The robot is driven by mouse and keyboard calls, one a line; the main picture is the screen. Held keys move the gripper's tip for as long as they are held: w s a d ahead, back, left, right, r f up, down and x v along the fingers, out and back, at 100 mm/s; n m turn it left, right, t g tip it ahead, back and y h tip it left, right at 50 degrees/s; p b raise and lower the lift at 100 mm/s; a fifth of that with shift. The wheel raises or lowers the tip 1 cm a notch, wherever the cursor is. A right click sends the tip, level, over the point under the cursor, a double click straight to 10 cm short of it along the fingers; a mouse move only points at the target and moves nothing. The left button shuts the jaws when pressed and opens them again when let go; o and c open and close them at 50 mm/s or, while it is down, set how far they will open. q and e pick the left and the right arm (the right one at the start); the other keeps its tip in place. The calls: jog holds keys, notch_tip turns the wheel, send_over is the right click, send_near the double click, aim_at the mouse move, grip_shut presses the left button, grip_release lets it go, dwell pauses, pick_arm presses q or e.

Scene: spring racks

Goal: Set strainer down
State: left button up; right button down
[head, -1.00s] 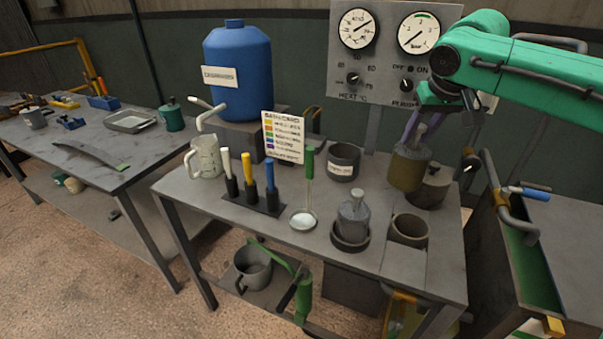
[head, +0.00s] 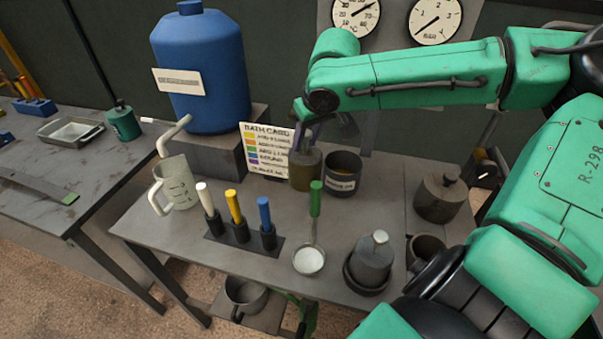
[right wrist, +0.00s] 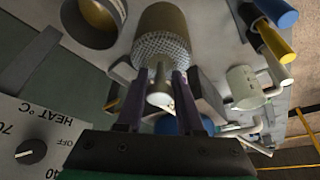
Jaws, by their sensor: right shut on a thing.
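The strainer (head: 306,172) is a brass-coloured mesh cylinder with a knob on top. My right gripper (head: 309,137) is shut on its knob, and the strainer hangs upright below it. The right wrist view shows the mesh strainer (right wrist: 162,38) beyond the purple fingers (right wrist: 160,92). In the head view it is beside the labelled dark pot (head: 343,180), in front of the bath card's right edge. I cannot tell whether its bottom touches the table. My left gripper is not in view.
The table (head: 155,235) also holds a white jug (head: 176,186), a rack of coloured handles (head: 240,238), a green-handled ladle (head: 309,260), a bath card (head: 264,150), a grey weight-like vessel (head: 372,262) and a lidded pot (head: 439,195). A blue drum (head: 202,75) stands behind.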

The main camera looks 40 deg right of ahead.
aim_at(304, 167)
notch_tip(304, 167, down, 9)
jog(key=shift+w+r+b, duration=0.15)
jog(key=shift+r+b, duration=0.05)
jog(key=shift+b, duration=0.45)
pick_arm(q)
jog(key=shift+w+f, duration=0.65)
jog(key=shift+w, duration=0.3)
pick_arm(e)
jog(key=shift+w, duration=0.15)
jog(key=shift+f, duration=0.25)
jog(key=c, duration=0.5)
grip_release()
jog(key=shift+c, duration=0.2)
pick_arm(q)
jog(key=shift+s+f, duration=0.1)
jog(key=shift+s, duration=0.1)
pick_arm(e)
jog(key=shift+r, duration=0.45)
pick_arm(q)
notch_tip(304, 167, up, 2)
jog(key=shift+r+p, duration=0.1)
jog(key=shift+p, duration=0.95)
pick_arm(e)
jog(key=v, duration=1.1)
jog(key=shift+s+r, duration=0.2)
jog(key=shift+r, duration=0.1)
